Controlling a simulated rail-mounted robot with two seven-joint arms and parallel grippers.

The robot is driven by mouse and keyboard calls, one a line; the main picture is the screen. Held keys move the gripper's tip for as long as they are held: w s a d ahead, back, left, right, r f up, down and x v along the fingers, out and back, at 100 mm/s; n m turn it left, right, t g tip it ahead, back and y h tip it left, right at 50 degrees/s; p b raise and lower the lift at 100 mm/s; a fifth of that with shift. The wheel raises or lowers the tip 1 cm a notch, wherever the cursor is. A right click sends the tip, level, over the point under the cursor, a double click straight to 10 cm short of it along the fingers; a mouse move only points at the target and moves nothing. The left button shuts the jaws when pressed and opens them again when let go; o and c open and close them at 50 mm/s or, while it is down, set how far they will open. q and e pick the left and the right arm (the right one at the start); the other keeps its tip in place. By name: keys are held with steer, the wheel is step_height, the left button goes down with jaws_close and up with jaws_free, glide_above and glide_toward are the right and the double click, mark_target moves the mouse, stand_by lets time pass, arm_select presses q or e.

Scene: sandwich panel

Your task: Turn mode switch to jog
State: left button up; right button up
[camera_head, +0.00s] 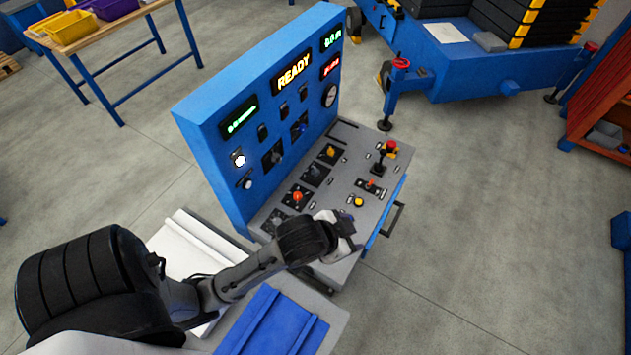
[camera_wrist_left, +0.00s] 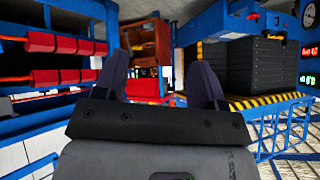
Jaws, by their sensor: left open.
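The blue control panel (camera_head: 211,130) stands in the middle of the head view, with a grey sloped desk (camera_head: 335,190). Its labels are too small to read, so I cannot tell which control is the mode switch. Rotary knobs show on the upright face, one dark (camera_head: 277,158) and one blue (camera_head: 302,128). On the desk are an orange knob (camera_head: 297,197), a dark knob (camera_head: 314,172) and a yellow knob (camera_head: 330,152). My left gripper (camera_head: 352,232) is over the desk's near right corner, apart from these knobs; in the left wrist view its fingers (camera_wrist_left: 162,78) are spread and empty. My right gripper is not in view.
A red mushroom button (camera_head: 390,147), a small red lever (camera_head: 371,184) and a yellow button (camera_head: 358,202) sit on the desk's right side. A lit READY display (camera_head: 293,73) is above. My left forearm covers the desk's near left part. Open floor lies to the right.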

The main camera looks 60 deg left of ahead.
arm_select(q)
steer(key=w+a+r+t+y+b, duration=0.15)
steer(key=w+a+b, duration=0.25)
steer(key=w+b, duration=0.55)
steer(key=w+a+r+t+y+b, duration=0.1)
steer(key=w+a+t+y+b, duration=0.2)
steer(key=w+b, duration=0.65)
steer(key=w+a+n+b, duration=0.2)
steer(key=w+a+b, duration=0.3)
steer(key=a+b, duration=0.4)
steer(key=n+g+h+b, duration=0.5)
steer(key=n+g+b, duration=0.15)
steer(key=g, duration=0.65)
glide_above(316, 169)
step_height(316, 169, down, 29)
steer(key=shift+m, duration=0.45)
step_height(316, 169, down, 13)
steer(key=b, duration=0.6)
steer(key=shift+s, duration=0.1)
